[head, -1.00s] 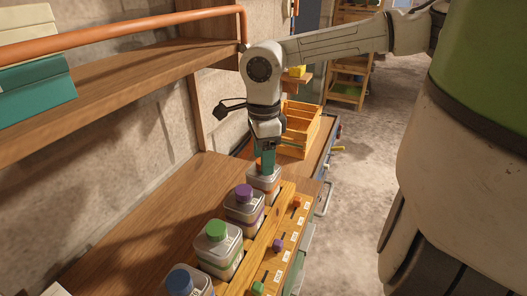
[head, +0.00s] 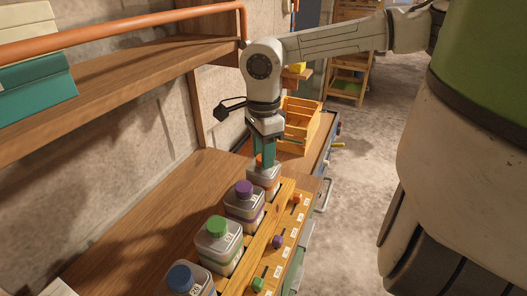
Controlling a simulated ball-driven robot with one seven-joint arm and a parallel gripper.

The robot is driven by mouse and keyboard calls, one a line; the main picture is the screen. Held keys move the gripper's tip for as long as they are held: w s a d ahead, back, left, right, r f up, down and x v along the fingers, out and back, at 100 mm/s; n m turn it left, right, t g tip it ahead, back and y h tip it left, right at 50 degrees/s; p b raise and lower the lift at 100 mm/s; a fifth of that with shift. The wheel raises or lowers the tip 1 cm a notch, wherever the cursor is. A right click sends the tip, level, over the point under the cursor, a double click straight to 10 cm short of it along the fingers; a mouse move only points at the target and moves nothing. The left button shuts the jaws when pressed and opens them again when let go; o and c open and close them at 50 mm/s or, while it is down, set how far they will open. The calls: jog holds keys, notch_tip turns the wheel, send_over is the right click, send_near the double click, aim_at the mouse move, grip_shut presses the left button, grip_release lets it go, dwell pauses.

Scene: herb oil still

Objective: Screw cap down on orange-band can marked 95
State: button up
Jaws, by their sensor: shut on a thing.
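The orange-band can (head: 263,174) is the farthest of a row of square grey cans on the wooden bench. It stands upright, and its number is too small to read. My gripper (head: 264,161) points straight down over the can's neck, its teal fingers shut on the orange cap. The cap is mostly hidden between the fingers, with a little orange showing. I cannot tell whether the cap sits fully down on the can.
Nearer cans have purple (head: 244,188), green (head: 216,226) and blue (head: 180,278) caps. A wooden rail (head: 259,235) with coloured knobs and labels runs along their right. A wooden crate (head: 301,122) stands behind my gripper. A shelf (head: 120,90) overhangs the left.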

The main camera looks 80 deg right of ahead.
jog(key=o, duration=0.5)
jog(key=shift+c, duration=0.2)
jog(key=c, duration=0.5)
jog(key=m+b, duration=0.3)
jog(key=m, duration=0.1)
jog(key=shift+f+m, duration=0.15)
jog(key=shift+m, duration=0.25)
jog(key=m+b, duration=0.2)
jog(key=m, duration=0.2)
jog(key=shift+m, duration=0.4)
grip_shut()
jog(key=m+b, duration=0.3)
jog(key=m, duration=0.2)
jog(key=m+b, duration=0.2)
jog(key=m, duration=0.1)
jog(key=shift+m, duration=0.4)
jog(key=shift+m+b, duration=0.4)
jog(key=shift+m, duration=0.2)
